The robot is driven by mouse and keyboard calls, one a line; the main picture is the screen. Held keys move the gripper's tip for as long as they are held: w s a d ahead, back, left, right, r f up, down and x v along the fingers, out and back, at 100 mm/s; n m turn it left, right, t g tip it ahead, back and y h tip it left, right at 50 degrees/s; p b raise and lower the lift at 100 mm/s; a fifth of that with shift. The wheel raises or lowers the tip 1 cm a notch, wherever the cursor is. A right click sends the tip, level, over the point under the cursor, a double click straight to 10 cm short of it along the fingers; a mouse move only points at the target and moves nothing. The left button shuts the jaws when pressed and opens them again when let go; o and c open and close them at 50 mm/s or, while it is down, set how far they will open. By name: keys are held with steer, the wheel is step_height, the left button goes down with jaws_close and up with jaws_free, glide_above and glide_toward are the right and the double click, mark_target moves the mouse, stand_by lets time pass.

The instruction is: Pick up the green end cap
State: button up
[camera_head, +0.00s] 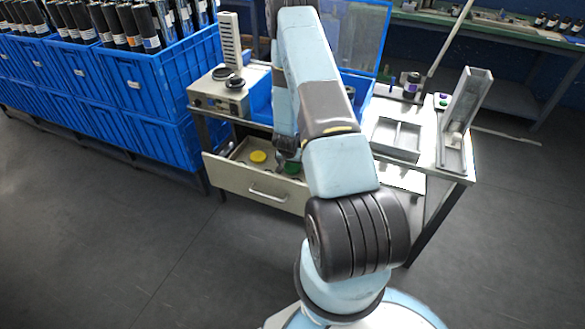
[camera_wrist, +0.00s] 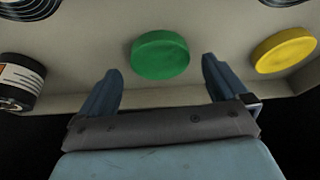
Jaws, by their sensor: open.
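The green end cap (camera_wrist: 160,55) is a round disc lying on the drawer floor in the wrist view. It sits between and a little beyond the two fingertips, with no finger touching it that I can see. In the head view the green cap (camera_head: 292,168) shows in the open drawer (camera_head: 240,185), partly hidden by my arm. My gripper (camera_wrist: 160,80) is open and empty, its fingers on either side of the cap's line. In the head view my arm reaches down over the drawer, and the fingers are hard to make out.
A yellow cap (camera_wrist: 284,50) lies to the right of the green one in the wrist view. A dark cylinder with a white label (camera_wrist: 20,82) is at the left, and dark coiled parts (camera_wrist: 28,8) lie at the top corners. The drawer's front wall runs close by my fingers.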

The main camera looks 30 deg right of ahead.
mark_target(292, 167)
steer(key=shift+x, duration=1.2)
steer(key=c, duration=1)
steer(key=shift+o, duration=0.2)
steer(key=shift+r, duration=0.1)
